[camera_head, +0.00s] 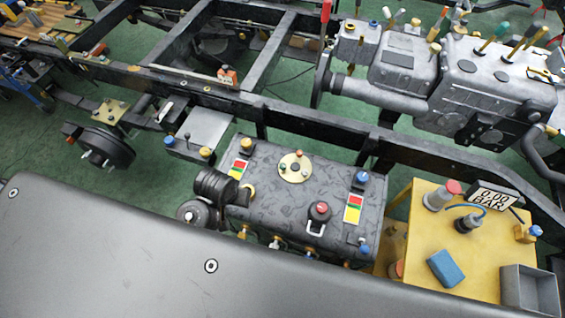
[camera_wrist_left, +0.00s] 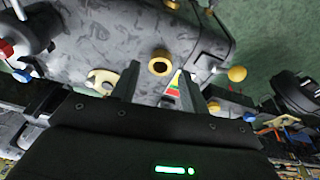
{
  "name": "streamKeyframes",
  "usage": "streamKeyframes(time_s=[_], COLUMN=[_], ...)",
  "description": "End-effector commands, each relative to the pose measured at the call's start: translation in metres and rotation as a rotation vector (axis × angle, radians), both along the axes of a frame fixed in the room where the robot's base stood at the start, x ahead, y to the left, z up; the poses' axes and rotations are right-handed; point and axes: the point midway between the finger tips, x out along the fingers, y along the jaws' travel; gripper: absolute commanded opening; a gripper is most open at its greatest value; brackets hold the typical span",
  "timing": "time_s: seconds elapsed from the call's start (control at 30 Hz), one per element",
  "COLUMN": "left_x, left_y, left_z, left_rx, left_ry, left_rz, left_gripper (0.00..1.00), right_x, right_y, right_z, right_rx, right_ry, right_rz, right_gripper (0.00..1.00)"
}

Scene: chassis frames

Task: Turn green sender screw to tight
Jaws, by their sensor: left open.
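The dark grey tank (camera_head: 330,185) carries a round brass sender plate (camera_head: 295,174) on its top, with several small screws around it. One small screw at the plate's left side looks greenish, but it is too small to be sure. In the left wrist view, part of the brass plate (camera_wrist_left: 100,76) shows at the left, partly hidden by a finger; no green screw can be made out there. My left gripper (camera_wrist_left: 160,72) is open and empty, its fingers pointing at the tank top on either side of a brass ring (camera_wrist_left: 160,54). Neither gripper shows in the head view.
A red knob (camera_head: 319,210) and blue-capped fittings (camera_head: 361,178) stand on the tank near the plate. A yellow table (camera_head: 405,262) with a blue sponge (camera_head: 445,268) and grey bin (camera_head: 530,288) stands right. Black frame rails run behind.

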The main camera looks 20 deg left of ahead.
Motion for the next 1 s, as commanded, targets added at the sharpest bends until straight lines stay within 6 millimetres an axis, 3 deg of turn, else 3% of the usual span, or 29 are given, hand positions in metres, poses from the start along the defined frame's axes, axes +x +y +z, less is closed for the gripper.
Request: streamKeyframes(time_s=[0.33,0.5,0.6,0.73,1.0], left_x=[0.11,0.174,0.197,0.212,0.214], left_y=[-0.042,-0.068,-0.078,-0.084,-0.085], left_z=[-0.022,-0.015,-0.009,-0.003,-0.008], left_rx=[-0.045,-0.041,-0.03,-0.02,-0.016], left_ry=[0.109,0.173,0.2,0.215,0.222], left_rz=[0.214,0.343,0.397,0.433,0.443], left_gripper=[0.45,0.45,0.45,0.45,0.45], right_x=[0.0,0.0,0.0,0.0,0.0], right_y=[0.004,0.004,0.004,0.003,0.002], right_z=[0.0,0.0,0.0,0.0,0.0], right_rx=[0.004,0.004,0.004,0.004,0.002], right_ry=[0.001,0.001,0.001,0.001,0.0], right_rz=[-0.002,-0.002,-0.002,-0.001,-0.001], right_gripper=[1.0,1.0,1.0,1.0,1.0])
